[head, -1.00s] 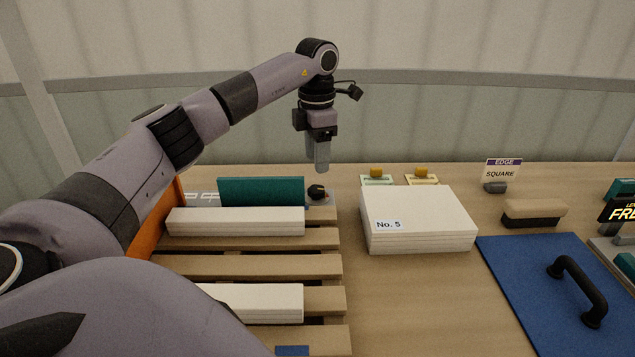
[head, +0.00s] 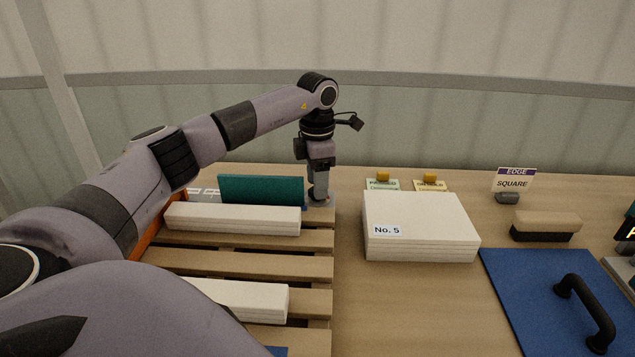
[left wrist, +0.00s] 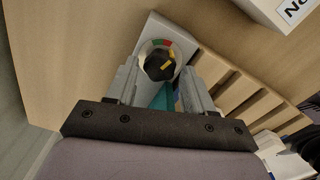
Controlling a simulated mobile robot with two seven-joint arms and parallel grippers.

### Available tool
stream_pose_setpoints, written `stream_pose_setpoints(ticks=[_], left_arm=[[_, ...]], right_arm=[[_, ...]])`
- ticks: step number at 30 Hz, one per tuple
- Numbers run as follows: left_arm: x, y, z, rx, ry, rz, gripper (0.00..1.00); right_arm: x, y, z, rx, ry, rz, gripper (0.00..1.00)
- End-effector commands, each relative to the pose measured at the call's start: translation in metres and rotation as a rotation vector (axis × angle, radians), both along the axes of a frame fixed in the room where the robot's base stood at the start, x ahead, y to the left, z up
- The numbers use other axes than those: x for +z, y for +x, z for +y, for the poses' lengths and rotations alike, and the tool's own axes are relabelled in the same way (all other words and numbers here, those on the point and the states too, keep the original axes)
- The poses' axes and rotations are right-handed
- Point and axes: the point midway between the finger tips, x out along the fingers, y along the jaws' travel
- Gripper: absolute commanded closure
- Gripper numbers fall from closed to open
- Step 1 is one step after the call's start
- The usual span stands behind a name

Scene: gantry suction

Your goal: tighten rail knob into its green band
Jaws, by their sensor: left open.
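The rail knob (left wrist: 158,66) is black with a yellow pointer mark. In the left wrist view it sits on a round dial with coloured bands, green and red among them, on a pale plate (left wrist: 153,27). I cannot tell surely whether the pointer lies in the green band. My left gripper (head: 319,194) points down at the knob, beside the far right corner of the slatted rack. Its open fingers (left wrist: 159,80) stand on either side of the knob; contact is not clear. In the head view the fingers mostly hide the knob. My right gripper is out of view.
A teal upright panel (head: 260,190) and a white stack of strips (head: 232,219) stand just left of the gripper. The slatted rack (head: 255,265) lies in front. A white stack marked No. 5 (head: 425,219) and yellow-knobbed blocks (head: 383,177) are to the right.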

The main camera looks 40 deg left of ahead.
Motion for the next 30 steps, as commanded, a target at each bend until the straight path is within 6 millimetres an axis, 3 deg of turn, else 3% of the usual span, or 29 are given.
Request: stream_pose_setpoints(ticks=[11,12,15,16,23,30], left_arm=[[-0.011,0.000,0.000,-0.001,0.000,0.000,0.48],[-0.011,0.000,0.000,-0.001,0.000,0.000,0.51],[-0.011,0.000,0.000,-0.001,0.000,0.000,0.83],[-0.011,0.000,0.000,-0.001,0.000,0.000,0.89],[-0.009,0.000,-0.001,-0.040,-0.001,0.001,0.89],[-0.008,0.000,-0.001,-0.258,-0.002,0.000,0.89]], right_arm=[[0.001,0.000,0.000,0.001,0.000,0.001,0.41],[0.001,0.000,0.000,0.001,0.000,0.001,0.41],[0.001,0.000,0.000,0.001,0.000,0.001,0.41],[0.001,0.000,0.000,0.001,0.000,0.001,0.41],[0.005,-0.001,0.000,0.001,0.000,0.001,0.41],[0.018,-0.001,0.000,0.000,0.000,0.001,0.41]])
